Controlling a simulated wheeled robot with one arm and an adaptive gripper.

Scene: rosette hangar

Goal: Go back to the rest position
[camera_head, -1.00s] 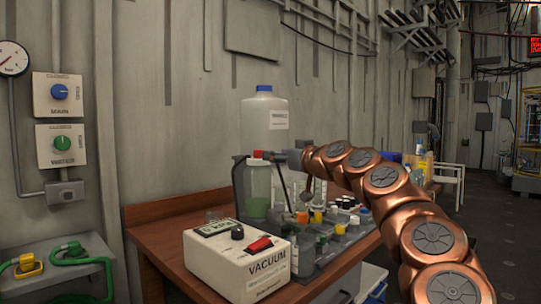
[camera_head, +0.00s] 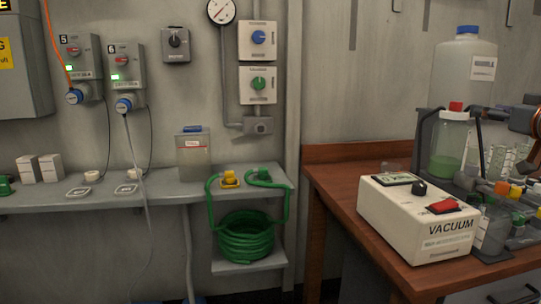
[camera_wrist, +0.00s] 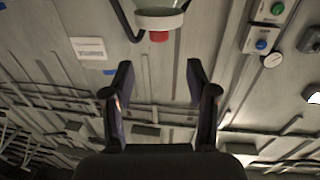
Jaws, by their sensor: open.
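My gripper (camera_wrist: 158,85) shows in the wrist view with its two dark fingers spread apart and nothing between them. The wrist picture is upside down, with the grey wall behind the fingers. A bottle with a red cap (camera_wrist: 158,36) is at its top edge, beyond the fingertips and apart from them.
A wooden table (camera_head: 330,188) at right carries a white vacuum box (camera_head: 405,222), a red-capped bottle of green liquid (camera_head: 449,150), a large blue-capped jug (camera_head: 467,70) and small bottles. A grey shelf (camera_head: 120,198) with a green coiled hose (camera_head: 245,238) runs along the left wall.

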